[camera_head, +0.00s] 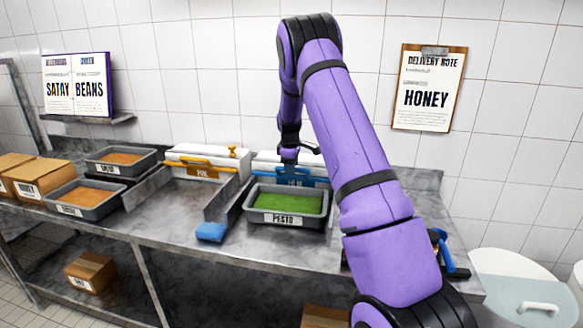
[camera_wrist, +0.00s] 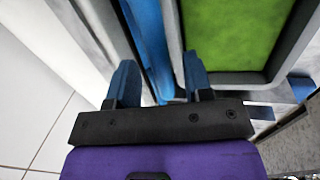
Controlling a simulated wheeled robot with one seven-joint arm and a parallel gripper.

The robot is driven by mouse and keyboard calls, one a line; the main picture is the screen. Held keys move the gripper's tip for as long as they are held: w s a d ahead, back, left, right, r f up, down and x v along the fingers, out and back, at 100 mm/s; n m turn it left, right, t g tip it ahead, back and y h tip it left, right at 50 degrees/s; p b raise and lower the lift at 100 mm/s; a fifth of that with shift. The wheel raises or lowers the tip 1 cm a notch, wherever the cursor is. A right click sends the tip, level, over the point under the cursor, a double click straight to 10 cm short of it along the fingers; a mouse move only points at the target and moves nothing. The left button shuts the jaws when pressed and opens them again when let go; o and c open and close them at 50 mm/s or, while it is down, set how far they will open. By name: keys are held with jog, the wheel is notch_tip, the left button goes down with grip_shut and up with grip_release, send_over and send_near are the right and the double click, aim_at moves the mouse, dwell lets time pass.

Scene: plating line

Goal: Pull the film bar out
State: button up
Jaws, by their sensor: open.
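The blue bar (camera_head: 296,180), with small lettering that looks like "FILM", runs along the front of a white box (camera_head: 268,163) behind the pesto tray. My gripper (camera_head: 288,160) is pointing down at the left part of this bar, its tips partly hidden. In the wrist view my gripper (camera_wrist: 160,72) is open, with one blue finger on each side of the blue bar (camera_wrist: 148,40). I cannot tell whether the fingers touch the bar.
A grey tray (camera_head: 290,219) of green pesto stands just in front of the bar. A white box with a yellow bar (camera_head: 200,165) is to the left. A blue-ended metal piece (camera_head: 211,231) lies beside the pesto tray. Orange-filled trays (camera_head: 86,210) and cardboard boxes are farther left. Tiled wall stands behind.

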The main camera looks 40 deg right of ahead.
jog(key=shift+f, duration=0.25)
grip_shut()
jog(key=s+a, duration=1.6)
jog(key=a, duration=0.4)
jog(key=shift+a, duration=0.35)
jog(key=shift+s, duration=0.1)
grip_release()
jog(key=shift+a, duration=0.1)
jog(key=shift+r, duration=0.15)
notch_tip(320, 180, up, 10)
jog(key=s+a, duration=0.1)
jog(key=shift+s+a+r, duration=0.15)
jog(key=shift+a, duration=0.15)
